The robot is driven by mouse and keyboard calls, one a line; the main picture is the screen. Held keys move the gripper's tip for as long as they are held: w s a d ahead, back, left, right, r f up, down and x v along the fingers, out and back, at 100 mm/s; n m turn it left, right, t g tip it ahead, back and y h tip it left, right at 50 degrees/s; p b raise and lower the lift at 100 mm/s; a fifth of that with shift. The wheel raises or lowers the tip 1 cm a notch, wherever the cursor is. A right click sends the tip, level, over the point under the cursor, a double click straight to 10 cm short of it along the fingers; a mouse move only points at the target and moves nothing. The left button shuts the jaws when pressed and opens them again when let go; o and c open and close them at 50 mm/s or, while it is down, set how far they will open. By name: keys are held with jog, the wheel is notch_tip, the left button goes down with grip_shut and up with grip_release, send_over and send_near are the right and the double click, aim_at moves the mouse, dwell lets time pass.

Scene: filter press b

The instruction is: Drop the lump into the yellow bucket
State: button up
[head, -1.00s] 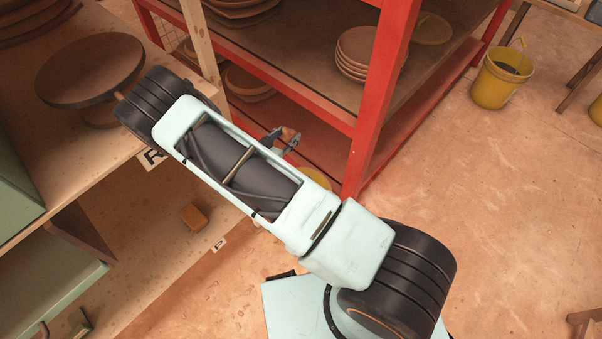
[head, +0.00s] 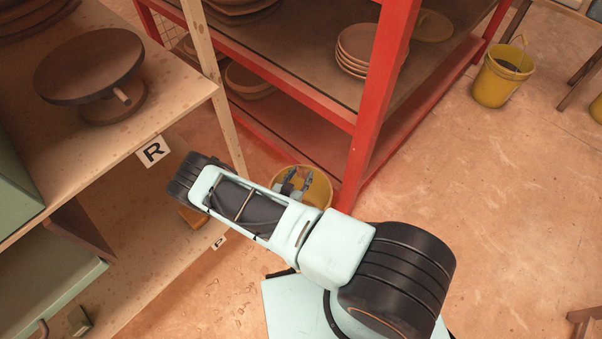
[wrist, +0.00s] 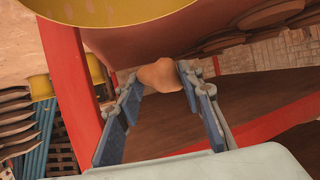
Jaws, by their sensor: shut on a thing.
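My gripper (head: 303,180) is shut on the lump. The lump (wrist: 159,75) is small, orange-brown and rounded, and sits between the blue fingertips in the wrist view. In the head view the lump is not clearly visible. A yellow bucket (head: 322,188) stands on the floor beside the red rack's post, partly hidden by my arm. My gripper overlaps this bucket in the head view; I cannot tell whether it is above, inside or in front of it. A yellow curved surface (wrist: 150,12), likely this bucket, fills the top of the wrist view.
A red rack (head: 375,110) with stacked plates stands behind the bucket. A wooden shelf (head: 90,150) with a round turntable (head: 90,66) is at left. Another yellow bucket (head: 497,85), with dark contents, stands at upper right. The floor at right is mostly clear.

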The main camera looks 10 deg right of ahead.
notch_tip(320, 180, down, 4)
jog(key=shift+f+b, duration=0.1)
jog(key=shift+b, duration=1.05)
jog(key=o, duration=1.3)
jog(key=v, duration=0.7)
jog(key=shift+s, duration=0.15)
jog(key=shift+a, duration=0.15)
